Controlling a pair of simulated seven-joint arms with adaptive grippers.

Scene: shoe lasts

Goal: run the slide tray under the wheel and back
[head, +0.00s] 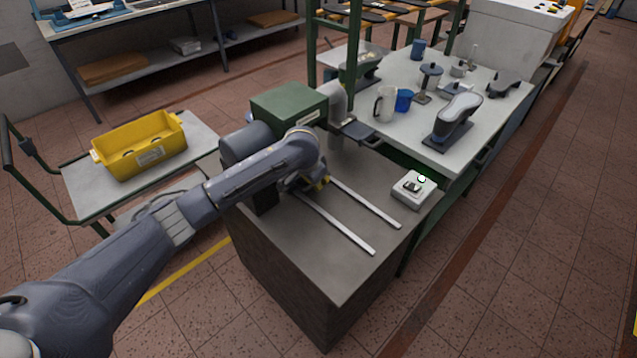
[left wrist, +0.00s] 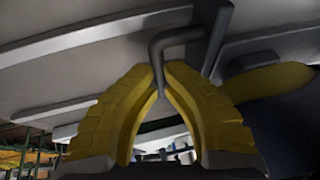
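Two pale slide rails (head: 365,204) run across the brown cabinet top beside a green-housed machine (head: 285,106). My left gripper (head: 322,182) is low at the machine end of the rails, mostly hidden by my arm. In the left wrist view its yellow fingertips (left wrist: 162,68) close around a bent grey bar (left wrist: 157,52), which looks like the tray's handle. Pale flat surfaces (left wrist: 75,80) lie beyond it; I cannot tell which is the tray. The slide tray and the wheel are not clearly seen in the head view. My right gripper is not in view.
A trolley with a yellow bin (head: 140,145) is at left.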

